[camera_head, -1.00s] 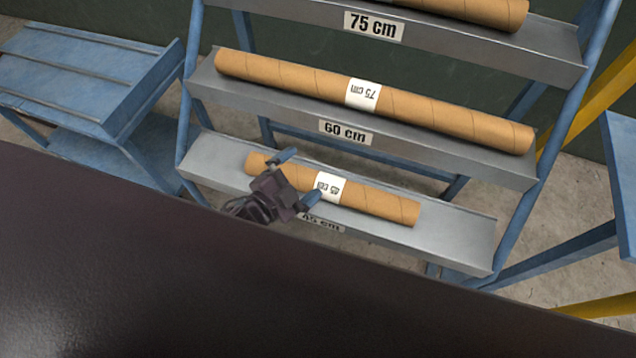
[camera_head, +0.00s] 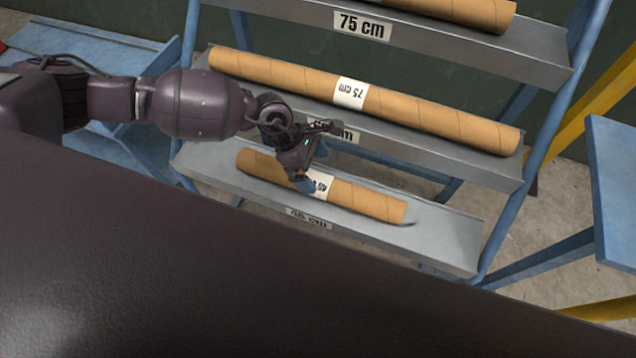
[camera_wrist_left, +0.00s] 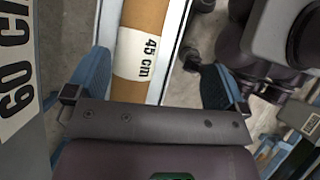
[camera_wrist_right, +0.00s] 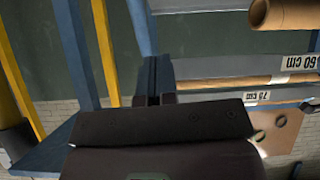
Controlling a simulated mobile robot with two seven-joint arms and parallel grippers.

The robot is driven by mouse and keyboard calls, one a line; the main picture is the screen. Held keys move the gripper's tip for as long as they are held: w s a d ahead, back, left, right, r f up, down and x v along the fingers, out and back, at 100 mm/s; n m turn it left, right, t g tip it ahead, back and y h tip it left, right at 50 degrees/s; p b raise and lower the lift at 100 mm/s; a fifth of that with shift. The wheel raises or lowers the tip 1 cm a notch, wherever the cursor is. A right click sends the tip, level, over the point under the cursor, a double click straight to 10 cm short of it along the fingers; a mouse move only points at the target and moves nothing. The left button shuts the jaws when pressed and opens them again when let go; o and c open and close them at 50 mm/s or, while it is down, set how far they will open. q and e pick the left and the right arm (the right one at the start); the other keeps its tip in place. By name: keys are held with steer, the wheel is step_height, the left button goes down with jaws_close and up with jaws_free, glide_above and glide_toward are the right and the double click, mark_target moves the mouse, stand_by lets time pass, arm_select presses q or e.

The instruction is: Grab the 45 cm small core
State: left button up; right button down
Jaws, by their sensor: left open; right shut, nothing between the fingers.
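The 45 cm core (camera_head: 365,201) is a short brown cardboard tube with a white label. It lies on the lowest shelf (camera_head: 440,240) of the blue rack. In the left wrist view the core (camera_wrist_left: 143,20) and its "45 cm" label show between my open fingers. My left gripper (camera_head: 322,158) is open over the core's middle, with one finger in front of the label; it also shows in the left wrist view (camera_wrist_left: 150,85). I cannot tell whether it touches the core. My right gripper (camera_wrist_right: 160,92) is shut and empty, away from the core in the right wrist view.
A longer core labelled 75 cm (camera_head: 440,118) lies on the 60 cm shelf (camera_head: 490,172) just above and behind. Another core (camera_head: 470,10) lies on the top shelf. Blue benches (camera_head: 610,190) stand at the right and left. Yellow posts (camera_head: 590,90) stand at the right.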

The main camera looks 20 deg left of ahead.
mark_target(315, 177)
arm_select(q)
steer(key=a, duration=0.1)
steer(key=w+a+y, duration=0.1)
steer(key=w+a+m, duration=0.1)
steer(key=shift+a+y, duration=0.25)
steer(key=shift+y, duration=0.05)
steer(key=shift+w+a+f, duration=0.1)
steer(key=shift+a+f, duration=0.05)
steer(key=b+x, duration=0.1)
steer(key=x, duration=0.3)
steer(key=shift+f, duration=0.2)
steer(key=shift+x, duration=1.1)
steer(key=b+x, duration=0.1)
steer(key=x, duration=0.3)
steer(key=shift+w+a+f, duration=0.1)
steer(key=shift+w, duration=0.05)
steer(key=shift+c, duration=0.6)
steer(key=c, duration=1.2)
